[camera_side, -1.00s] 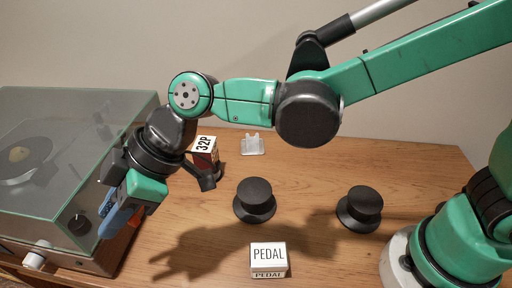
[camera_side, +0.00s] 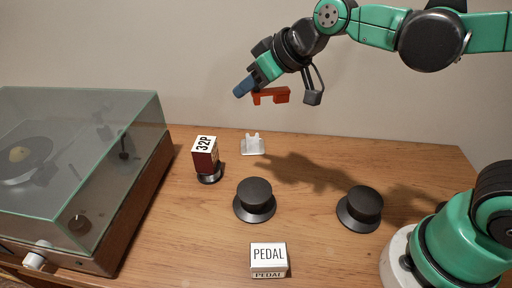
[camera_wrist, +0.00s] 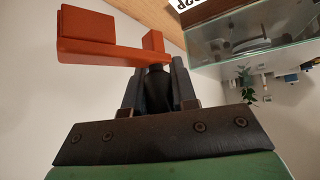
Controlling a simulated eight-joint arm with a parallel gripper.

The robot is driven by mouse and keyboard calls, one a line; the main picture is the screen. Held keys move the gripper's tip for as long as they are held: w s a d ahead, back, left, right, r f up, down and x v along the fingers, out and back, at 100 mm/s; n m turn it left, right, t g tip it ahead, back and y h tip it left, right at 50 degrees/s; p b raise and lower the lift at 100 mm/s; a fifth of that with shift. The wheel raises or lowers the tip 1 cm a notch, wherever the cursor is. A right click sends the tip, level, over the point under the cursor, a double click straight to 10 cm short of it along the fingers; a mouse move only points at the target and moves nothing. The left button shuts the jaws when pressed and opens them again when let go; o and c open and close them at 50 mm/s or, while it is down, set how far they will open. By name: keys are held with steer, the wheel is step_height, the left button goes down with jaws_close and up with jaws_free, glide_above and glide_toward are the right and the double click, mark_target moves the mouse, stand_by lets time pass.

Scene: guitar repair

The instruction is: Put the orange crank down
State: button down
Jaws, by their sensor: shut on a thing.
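The orange crank (camera_side: 271,96) is held in the air above the back of the table, in front of the wall. My gripper (camera_side: 246,87) is shut on it, well clear of the table top. In the wrist view the crank (camera_wrist: 112,42) lies across the fingertips of my gripper (camera_wrist: 160,75), with its wider block at the left and a smaller upright block at the right. A white cradle-like holder (camera_side: 252,144) stands on the table below the crank, near the back edge.
A record player (camera_side: 140,205) with a clear lid fills the left. A box marked 32P (camera_side: 205,155) sits on a dark round base. Two black knob-like pieces (camera_side: 254,198) (camera_side: 361,207) and a PEDAL box (camera_side: 268,259) stand on the wooden table (camera_side: 195,235). Bare wood lies between them.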

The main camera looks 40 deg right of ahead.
steer(key=s+d+m+g+h, duration=0.1)
steer(key=s+d+m+h, duration=0.2)
steer(key=d+m+h, duration=0.35)
steer(key=s+d+m+g+h, duration=0.1)
steer(key=s+d+m+h, duration=0.15)
steer(key=d+m, duration=0.65)
steer(key=s+d+r+m+g+h, duration=0.2)
steer(key=s+d+r+m+g, duration=0.2)
steer(key=s+d+m+g, duration=0.55)
steer(key=shift+m+g, duration=0.35)
steer(key=shift+m, duration=0.35)
steer(key=f, duration=0.6)
steer(key=d+f, duration=0.1)
steer(key=f, duration=0.6)
steer(key=w+d+f, duration=0.1)
steer(key=f, duration=0.5)
steer(key=shift+d+f, duration=0.15)
steer(key=shift+d, duration=0.1)
steer(key=shift+w+f, duration=0.1)
steer(key=shift+f, duration=0.25)
steer(key=shift+f, duration=0.2)
steer(key=c, duration=0.7)
jaws_free()
